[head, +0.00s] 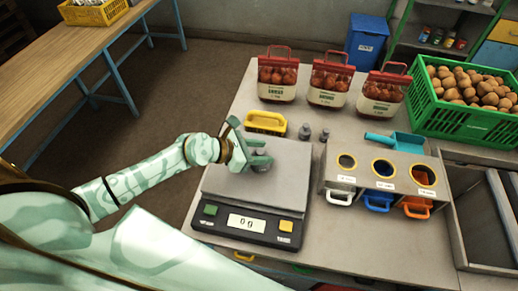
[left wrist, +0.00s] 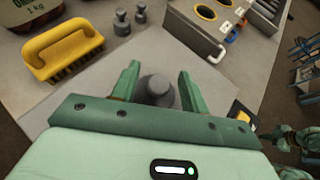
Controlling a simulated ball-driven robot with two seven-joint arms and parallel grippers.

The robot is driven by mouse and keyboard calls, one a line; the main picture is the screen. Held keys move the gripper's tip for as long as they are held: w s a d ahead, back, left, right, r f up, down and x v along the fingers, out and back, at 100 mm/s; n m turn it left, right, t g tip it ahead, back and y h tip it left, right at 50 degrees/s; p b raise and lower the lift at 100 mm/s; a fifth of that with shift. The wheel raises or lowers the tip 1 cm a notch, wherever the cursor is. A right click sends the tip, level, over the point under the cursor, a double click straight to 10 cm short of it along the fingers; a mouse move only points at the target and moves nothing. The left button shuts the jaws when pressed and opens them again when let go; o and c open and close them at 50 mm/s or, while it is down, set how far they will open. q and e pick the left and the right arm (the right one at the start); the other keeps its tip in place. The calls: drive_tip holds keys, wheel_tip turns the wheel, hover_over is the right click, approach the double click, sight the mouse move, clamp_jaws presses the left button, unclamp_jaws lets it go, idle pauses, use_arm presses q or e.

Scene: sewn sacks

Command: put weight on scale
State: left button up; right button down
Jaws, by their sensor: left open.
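The scale (head: 255,195) has a flat grey plate, and its display seems to show zeros. A grey knobbed weight (head: 260,158) is over the plate's far part. My left gripper (head: 262,152) is open around this weight. In the left wrist view the weight (left wrist: 157,90) stands between the two green fingers (left wrist: 158,82), with a gap on each side. I cannot tell whether its base touches the plate. Two other grey weights, a larger one (head: 304,131) and a smaller one (head: 324,134), stand on the table behind the scale.
A yellow brush (head: 265,122) lies behind the scale, close to the gripper. Several red-topped bags (head: 328,82) stand at the back. A dispenser box with three round holes (head: 380,168), a blue scoop (head: 395,141) and a green crate of brown round produce (head: 462,122) are on the right.

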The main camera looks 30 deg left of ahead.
use_arm(q)
drive_tip(key=shift+r, duration=0.15)
drive_tip(key=v, duration=1.2)
